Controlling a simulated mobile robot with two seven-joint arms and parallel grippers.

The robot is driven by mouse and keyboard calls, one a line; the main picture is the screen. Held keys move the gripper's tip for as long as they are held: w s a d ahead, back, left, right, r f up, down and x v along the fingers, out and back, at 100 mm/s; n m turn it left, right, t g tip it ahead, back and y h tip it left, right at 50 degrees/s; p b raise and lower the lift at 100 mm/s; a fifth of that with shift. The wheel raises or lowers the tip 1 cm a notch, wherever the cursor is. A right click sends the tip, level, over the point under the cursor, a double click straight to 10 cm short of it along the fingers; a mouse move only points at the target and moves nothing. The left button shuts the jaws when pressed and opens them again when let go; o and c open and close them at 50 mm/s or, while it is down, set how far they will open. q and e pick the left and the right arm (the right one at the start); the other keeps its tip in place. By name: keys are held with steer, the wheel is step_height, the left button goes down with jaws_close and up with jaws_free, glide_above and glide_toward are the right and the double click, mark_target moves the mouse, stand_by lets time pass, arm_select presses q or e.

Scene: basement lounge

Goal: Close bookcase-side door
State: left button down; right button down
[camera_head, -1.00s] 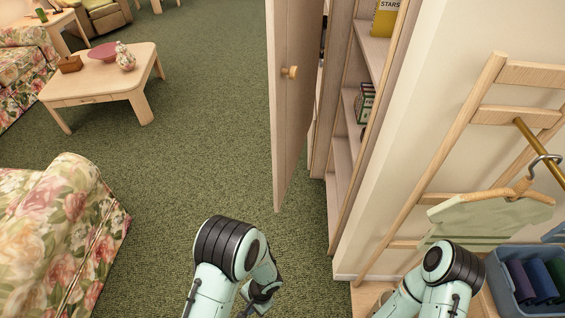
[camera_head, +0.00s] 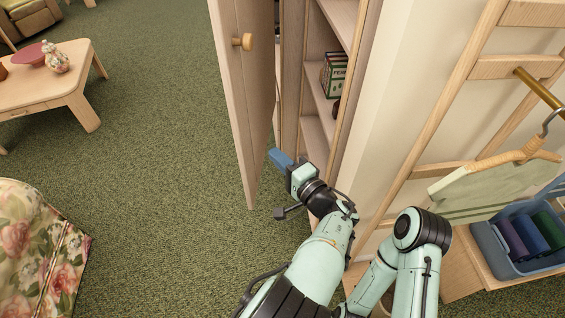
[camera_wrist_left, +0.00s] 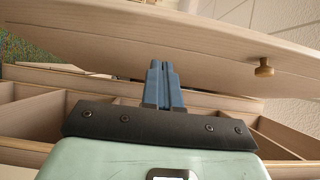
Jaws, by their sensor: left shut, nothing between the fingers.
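The light wood door (camera_head: 238,110) stands open beside the bookcase (camera_head: 318,130), with a round wooden knob (camera_head: 243,41) on its left face. My left gripper (camera_head: 276,156) is at the door's right, inner side, low down, between the door and the shelves. Its blue fingers are together with nothing between them. In the left wrist view, the left gripper (camera_wrist_left: 163,72) points at the door panel (camera_wrist_left: 150,45); whether the tips touch it I cannot tell. The knob (camera_wrist_left: 264,68) shows to the right there. My right arm shows at lower right, but its gripper is not in view.
A wooden rack (camera_head: 440,110) with a hanger and pale green garment (camera_head: 490,188) stands at right, by a blue bin (camera_head: 520,240). A coffee table (camera_head: 60,90) and a floral seat (camera_head: 35,250) are at left. Green carpet (camera_head: 160,150) is clear left of the door.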

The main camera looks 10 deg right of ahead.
mark_target(242, 135)
arm_select(q)
steer(key=shift+w+a, duration=1.4)
steer(key=shift+a, duration=0.3)
steer(key=shift+w+a, duration=1.35)
steer(key=shift+a, duration=0.3)
